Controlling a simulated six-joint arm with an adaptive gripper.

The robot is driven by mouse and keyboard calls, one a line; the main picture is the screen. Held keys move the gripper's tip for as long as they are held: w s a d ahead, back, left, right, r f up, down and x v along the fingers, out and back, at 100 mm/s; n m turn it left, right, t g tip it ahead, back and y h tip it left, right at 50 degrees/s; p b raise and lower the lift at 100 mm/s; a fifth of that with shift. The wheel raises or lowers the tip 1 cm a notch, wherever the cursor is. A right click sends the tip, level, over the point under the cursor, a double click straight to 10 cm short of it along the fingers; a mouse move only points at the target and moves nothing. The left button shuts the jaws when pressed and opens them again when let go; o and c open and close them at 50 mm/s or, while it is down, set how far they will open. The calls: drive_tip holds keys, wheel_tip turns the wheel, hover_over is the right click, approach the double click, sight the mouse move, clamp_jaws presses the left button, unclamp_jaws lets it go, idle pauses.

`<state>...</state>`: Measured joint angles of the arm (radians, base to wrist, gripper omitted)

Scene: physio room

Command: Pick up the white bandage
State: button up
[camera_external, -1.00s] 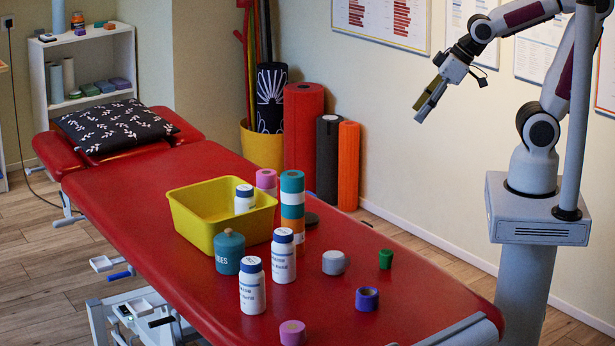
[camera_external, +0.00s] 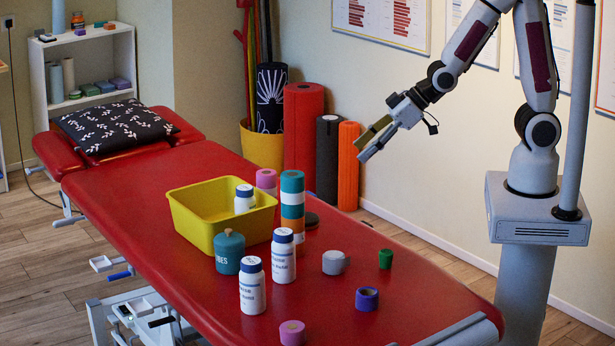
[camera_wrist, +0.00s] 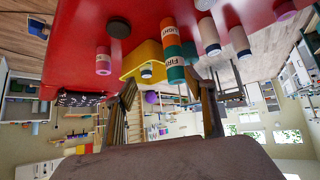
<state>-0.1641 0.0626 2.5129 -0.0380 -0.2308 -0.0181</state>
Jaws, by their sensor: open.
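A pale grey-white roll (camera_external: 334,262), the loose roll closest to a white bandage, lies on the red couch in the external view, right of the white bottles. Whether it is the white bandage I cannot tell for sure, and I cannot pick it out in the wrist view. My gripper (camera_external: 361,150) is open and empty. It is in the air beyond the couch's right edge, up and to the right of the roll and well apart from it. Its fingers also frame the lower middle of the wrist view (camera_wrist: 165,108).
The red couch (camera_external: 420,290) also bears a yellow tub (camera_external: 190,225), a stack of coloured rolls (camera_external: 292,182), white bottles (camera_external: 252,290), a teal jar (camera_external: 229,255), and green (camera_external: 385,260), purple (camera_external: 367,300) and pink (camera_external: 292,334) rolls. Foam rollers (camera_external: 348,165) stand behind.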

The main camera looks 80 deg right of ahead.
drive_tip(key=w+a+f+n+t+y, duration=0.15)
drive_tip(key=w+a+f, duration=0.25)
drive_tip(key=a+f, duration=0.45)
drive_tip(key=n+t+y, duration=0.1)
drive_tip(key=y, duration=0.2)
approach(338, 254)
drive_tip(key=x, duration=0.3)
drive_tip(key=shift+w+r, duration=0.15)
drive_tip(key=shift+w, duration=0.35)
drive_tip(key=shift+s+a+f+t, duration=0.15)
drive_tip(key=shift+s+f+t, duration=0.1)
drive_tip(key=shift+s+f, duration=0.2)
drive_tip(key=shift+x, duration=1.3)
drive_tip(key=shift+w, duration=0.15)
drive_tip(key=shift+x, duration=2.45)
